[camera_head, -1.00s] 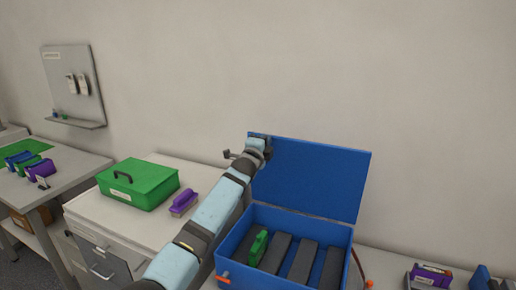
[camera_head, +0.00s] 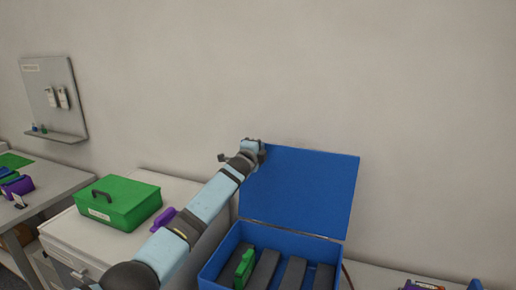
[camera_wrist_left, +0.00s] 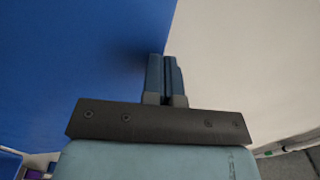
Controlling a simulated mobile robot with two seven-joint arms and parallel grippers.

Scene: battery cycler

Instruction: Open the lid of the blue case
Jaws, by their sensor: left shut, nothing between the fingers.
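The blue case (camera_head: 222,252) stands on the bench at the lower middle of the head view. Its lid (camera_head: 300,190) stands raised at the back, close to the wall. Inside the case are dark slots or blocks and a green item (camera_head: 244,268). My left gripper (camera_head: 257,146) is at the lid's upper left corner; its shut, empty fingers (camera_wrist_left: 166,72) show beside the lid's blue face (camera_wrist_left: 75,60) in the left wrist view. Whether they touch the lid I cannot tell. My right gripper is not in view.
A closed green box (camera_head: 120,207) with a handle and a purple item (camera_head: 164,219) are on the white cabinet left of the case. A grey pegboard (camera_head: 55,95) hangs on the wall at the far left. The wall is close behind the lid.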

